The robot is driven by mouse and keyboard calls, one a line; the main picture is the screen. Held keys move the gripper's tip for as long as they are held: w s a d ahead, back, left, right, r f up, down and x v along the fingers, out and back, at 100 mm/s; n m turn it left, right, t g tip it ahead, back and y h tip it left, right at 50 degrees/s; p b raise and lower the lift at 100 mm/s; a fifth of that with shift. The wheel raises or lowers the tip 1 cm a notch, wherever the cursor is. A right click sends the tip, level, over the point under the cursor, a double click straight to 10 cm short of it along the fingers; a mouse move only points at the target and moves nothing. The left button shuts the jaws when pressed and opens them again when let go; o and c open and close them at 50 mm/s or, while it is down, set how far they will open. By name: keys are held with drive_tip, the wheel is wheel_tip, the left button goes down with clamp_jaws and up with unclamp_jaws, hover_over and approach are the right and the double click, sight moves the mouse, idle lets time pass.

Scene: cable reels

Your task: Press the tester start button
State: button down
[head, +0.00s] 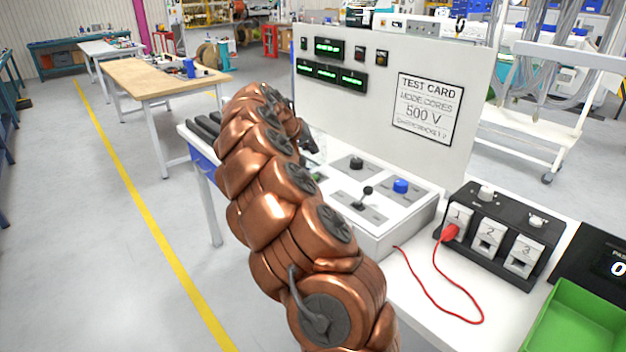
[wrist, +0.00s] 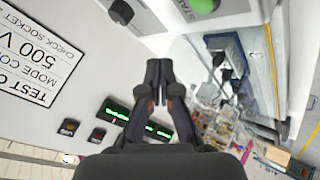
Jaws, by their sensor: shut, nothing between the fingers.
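The tester has a white sloped console (head: 385,222) and an upright panel (head: 380,75) with green-lit displays and a test card (head: 428,108). The green start button (wrist: 204,4) shows at the top edge of the wrist view, beside a partly cut-off START label. In the head view only a sliver of green (head: 318,178) shows beside my copper arm. My gripper (wrist: 158,68) is shut and empty, with its fingertips apart from the button in the wrist picture. In the head view my arm mostly hides the gripper, near the console's left end.
The console also carries a black knob (head: 356,163), a black lever (head: 366,194) and a blue button (head: 401,186). To the right stand a black socket box (head: 497,240) with a red lead (head: 470,318) and a green bin (head: 575,320). Open floor lies left.

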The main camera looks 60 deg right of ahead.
sight(312, 177)
drive_tip(key=shift+f+b, duration=1.2)
drive_tip(key=shift+f, duration=1.95)
drive_tip(key=shift+f, duration=0.15)
drive_tip(key=shift+f+b, duration=0.3)
drive_tip(key=shift+b, duration=0.05)
drive_tip(key=shift+f+b, duration=0.3)
drive_tip(key=shift+f, duration=0.15)
drive_tip(key=shift+r, duration=0.9)
drive_tip(key=shift+r+p, duration=0.95)
drive_tip(key=shift+r, duration=1.55)
